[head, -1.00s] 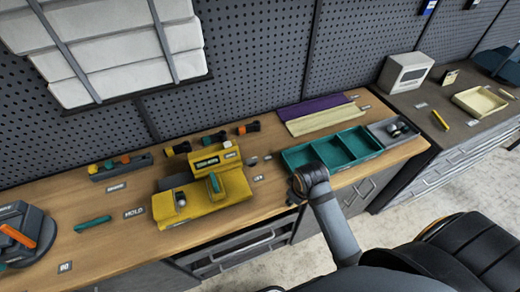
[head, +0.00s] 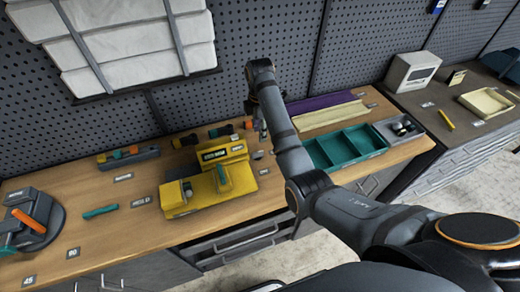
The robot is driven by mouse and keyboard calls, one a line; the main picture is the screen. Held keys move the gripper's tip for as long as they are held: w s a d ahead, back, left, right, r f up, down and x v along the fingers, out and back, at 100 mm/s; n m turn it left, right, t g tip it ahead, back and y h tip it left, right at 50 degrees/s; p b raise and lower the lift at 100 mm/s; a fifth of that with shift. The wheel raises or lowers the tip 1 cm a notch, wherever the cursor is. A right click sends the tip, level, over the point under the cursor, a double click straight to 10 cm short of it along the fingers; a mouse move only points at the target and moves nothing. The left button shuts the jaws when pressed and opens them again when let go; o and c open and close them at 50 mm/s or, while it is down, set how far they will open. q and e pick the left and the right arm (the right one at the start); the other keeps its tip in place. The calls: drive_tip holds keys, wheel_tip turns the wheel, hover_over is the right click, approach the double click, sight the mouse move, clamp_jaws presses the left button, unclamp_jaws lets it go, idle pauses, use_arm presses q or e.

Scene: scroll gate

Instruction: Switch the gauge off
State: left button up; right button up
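A yellow device (head: 205,200) stands on the wooden bench in the head view, left of the middle. I take it to be the gauge. It has a small dark display (head: 214,155) on its raised back block, an upright lever-like part (head: 222,178) in front of that, and a small grey part at its left. My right arm reaches in from the right and bends down at the back of the bench. My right gripper (head: 262,127) is small and partly hidden, right of the device's back block and apart from it. Its fingers are too unclear to judge. My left gripper is out of view.
A teal tray (head: 312,156) with compartments stands right of the device, partly behind my arm. Dark handheld tools (head: 214,132) lie behind the device. A dark grey machine (head: 36,215) is at far left. Pegboard closes the back.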

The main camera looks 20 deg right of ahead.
sight(260, 152)
wheel_tip(260, 152, down, 10)
drive_tip(key=b, duration=0.9)
drive_tip(key=shift+f, duration=0.35)
drive_tip(key=shift+r, duration=0.1)
clamp_jaws()
